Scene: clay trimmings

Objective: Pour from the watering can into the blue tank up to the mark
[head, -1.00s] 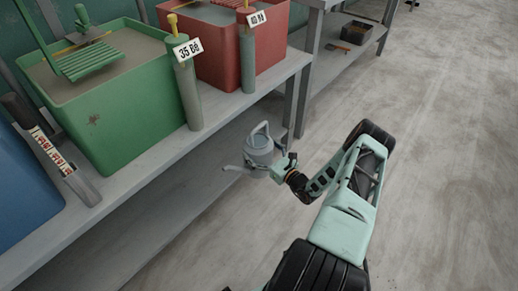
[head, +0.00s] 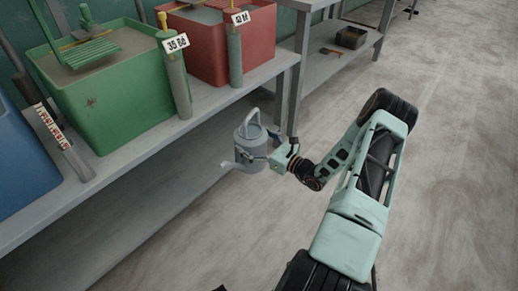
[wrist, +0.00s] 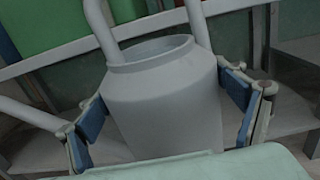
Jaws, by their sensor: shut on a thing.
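The grey watering can (head: 250,144) is in the head view, held in the air in front of the bench, close to upright, its spout pointing left. My gripper (head: 268,155) is shut on its body from the right. In the wrist view the can's body (wrist: 165,105) stands between the two blue-padded fingers of my gripper (wrist: 165,115).
A green tank (head: 115,108) and a red tank (head: 208,62) stand on the grey bench (head: 150,150). Labelled grey cylinders (head: 177,85) stand before them. Open floor lies right.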

